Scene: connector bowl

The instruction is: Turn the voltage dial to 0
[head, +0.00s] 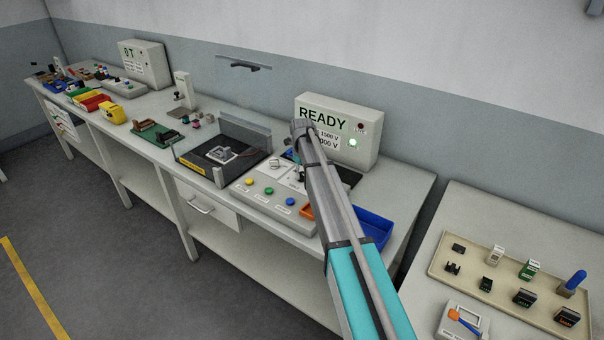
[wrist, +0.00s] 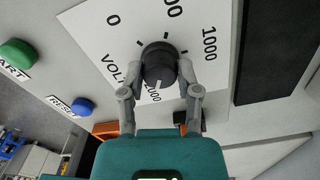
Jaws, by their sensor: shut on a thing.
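The voltage dial (wrist: 160,66) is a round black knob on a white plate marked 0, 1000 and 2000, with another number partly cut off at the top edge. A pale mark on the knob's lower side seems to point toward 2000. My gripper (wrist: 160,72) is shut on the dial, with one grey finger on each side. In the head view my arm covers most of the dial area. The instrument box (head: 340,132) behind reads READY, with partly hidden voltage lines and a lit green lamp.
Green START (wrist: 18,54) and blue RESET (wrist: 82,106) buttons sit left of the dial plate. A black block (wrist: 277,45) is to the right. In the head view, a clear-walled fixture (head: 222,150) stands left of the control panel (head: 262,205), and a blue bin (head: 374,228) stands right.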

